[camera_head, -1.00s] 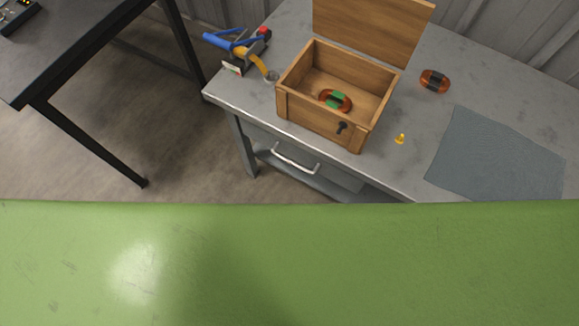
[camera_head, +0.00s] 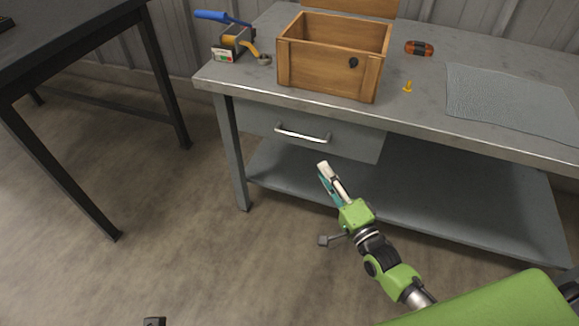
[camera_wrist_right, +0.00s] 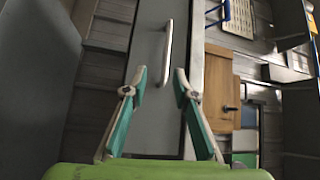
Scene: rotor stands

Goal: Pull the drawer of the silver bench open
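The silver bench (camera_head: 420,122) stands across the head view, with its grey drawer (camera_head: 358,142) under the top at the left. The drawer front looks shut. Its bar handle (camera_head: 302,135) is silver and shows in the right wrist view too (camera_wrist_right: 167,55). My right gripper (camera_head: 326,170) is in front of and below the drawer, apart from the handle. In the right wrist view its two fingers (camera_wrist_right: 160,80) are spread with nothing between them, and the handle lies beyond the fingertips.
An open wooden box (camera_head: 325,75) stands on the bench above the drawer. A blue-handled tool (camera_head: 233,40), an orange-black object (camera_head: 419,48), a small yellow piece (camera_head: 408,87) and a grey mat (camera_head: 510,97) also lie there. A lower shelf (camera_head: 440,200) runs beneath. A black table (camera_head: 80,40) stands left.

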